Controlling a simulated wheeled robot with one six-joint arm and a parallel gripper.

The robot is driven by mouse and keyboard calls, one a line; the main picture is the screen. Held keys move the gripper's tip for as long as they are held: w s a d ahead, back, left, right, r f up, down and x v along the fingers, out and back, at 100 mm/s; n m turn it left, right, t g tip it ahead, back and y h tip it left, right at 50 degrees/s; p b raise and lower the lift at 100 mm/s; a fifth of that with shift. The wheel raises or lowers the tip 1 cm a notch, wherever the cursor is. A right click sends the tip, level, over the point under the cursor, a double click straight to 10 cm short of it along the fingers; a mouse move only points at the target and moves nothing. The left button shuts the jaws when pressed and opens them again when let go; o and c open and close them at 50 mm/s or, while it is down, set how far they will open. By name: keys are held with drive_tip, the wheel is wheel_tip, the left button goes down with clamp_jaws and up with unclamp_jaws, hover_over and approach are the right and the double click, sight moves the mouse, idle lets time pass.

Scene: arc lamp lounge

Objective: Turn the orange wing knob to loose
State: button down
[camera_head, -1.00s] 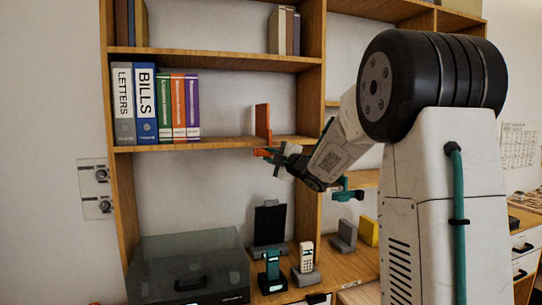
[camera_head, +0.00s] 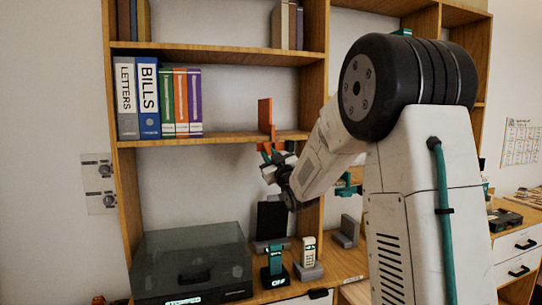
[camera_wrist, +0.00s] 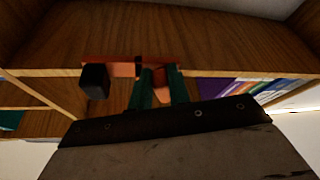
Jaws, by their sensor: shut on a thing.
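An orange clamp-on bookend (camera_head: 265,114) stands upright at the front edge of the middle shelf, and its lower part shows just under the board. In the wrist view its orange bar (camera_wrist: 108,67) runs along the shelf, with a black block hanging at its left. My gripper (camera_head: 269,154) reaches up from below the shelf edge. In the wrist view its teal fingers are shut on the orange wing knob (camera_wrist: 159,77), which is mostly hidden between them. The knob's exact angle cannot be told.
Several binders (camera_head: 160,100) stand on the middle shelf (camera_head: 225,139) at the left. A teal clamp (camera_head: 348,187) sits on the shelf to the right, close to my arm.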

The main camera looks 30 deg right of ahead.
drive_tip(key=shift+w+a+f+m+h, duration=0.1)
drive_tip(key=shift+a+m+h, duration=0.1)
drive_tip(key=shift+m+h, duration=0.9)
drive_tip(key=shift+a+m+h, duration=0.2)
drive_tip(key=shift+m+h, duration=0.3)
drive_tip(key=shift+m, duration=1.5)
drive_tip(key=c, duration=1.3)
unclamp_jaws()
drive_tip(key=v, duration=0.7)
drive_tip(key=shift+s+a, duration=0.15)
drive_tip(key=shift+s, duration=0.25)
